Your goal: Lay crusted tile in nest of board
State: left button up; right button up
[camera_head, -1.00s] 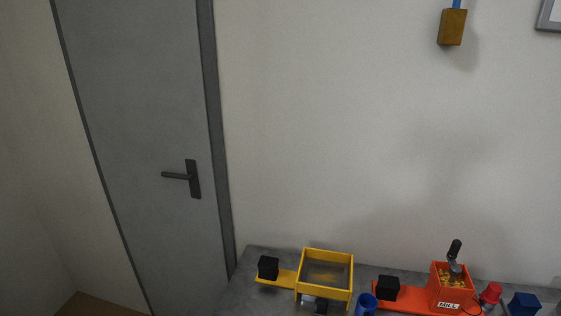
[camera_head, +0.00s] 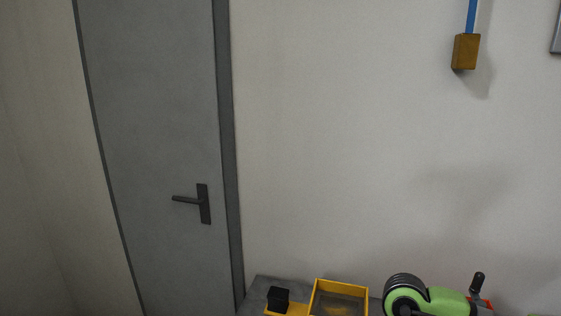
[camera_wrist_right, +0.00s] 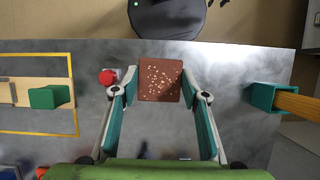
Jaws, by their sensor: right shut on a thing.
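In the right wrist view my right gripper (camera_wrist_right: 160,92) is shut on a square brown tile (camera_wrist_right: 160,79) with pale crusted specks on its face. Its two fingers hold the tile by opposite sides, above a grey table top. A pale wooden board (camera_wrist_right: 30,91) lies at the left of that view, with a green block (camera_wrist_right: 50,97) at its right end. I cannot make out a nest in it. My left gripper is in neither view.
A red knob (camera_wrist_right: 107,77) stands left of the tile, and a teal holder (camera_wrist_right: 262,96) with a wooden handle is at the right. A yellow line (camera_wrist_right: 40,54) surrounds the board. The head view shows a yellow tray (camera_head: 340,286) and a door (camera_head: 150,130).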

jog(key=w+d+r+n+h, duration=0.1)
jog(key=w+d+r+n, duration=0.1)
jog(key=r, duration=0.3)
jog(key=shift+w+d+r+n+b, duration=0.4)
jog(key=shift+d+n, duration=0.1)
jog(key=shift+n, duration=0.3)
